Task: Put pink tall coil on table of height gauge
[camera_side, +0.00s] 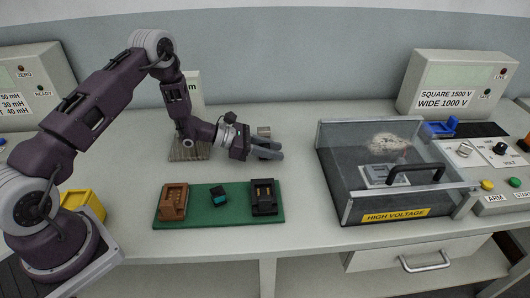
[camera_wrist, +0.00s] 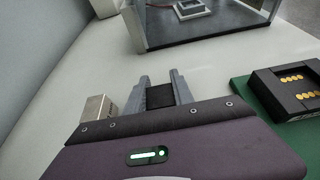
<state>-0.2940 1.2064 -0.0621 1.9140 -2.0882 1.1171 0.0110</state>
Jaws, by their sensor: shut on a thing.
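My gripper (camera_side: 268,149) is low over the bench, left of the clear box, with its fingers pointing right. In the wrist view my gripper (camera_wrist: 160,84) is shut on a dark grey block (camera_wrist: 160,97), which sits between the two grey fingers. In the side view the held block is hidden by the fingers. I see no pink tall coil in either view. A ribbed grey plate (camera_side: 188,150) with a pale upright panel (camera_side: 195,88) behind it stands behind my arm; it may be the height gauge, partly hidden.
A small beige-grey block (camera_side: 264,131) stands just behind my gripper. A green mat (camera_side: 218,219) in front holds a brown socket (camera_side: 173,201), a dark teal-topped block (camera_side: 218,195) and a black socket (camera_side: 264,197). A clear high-voltage box (camera_side: 350,185) stands right. A yellow bin (camera_side: 84,204) is front left.

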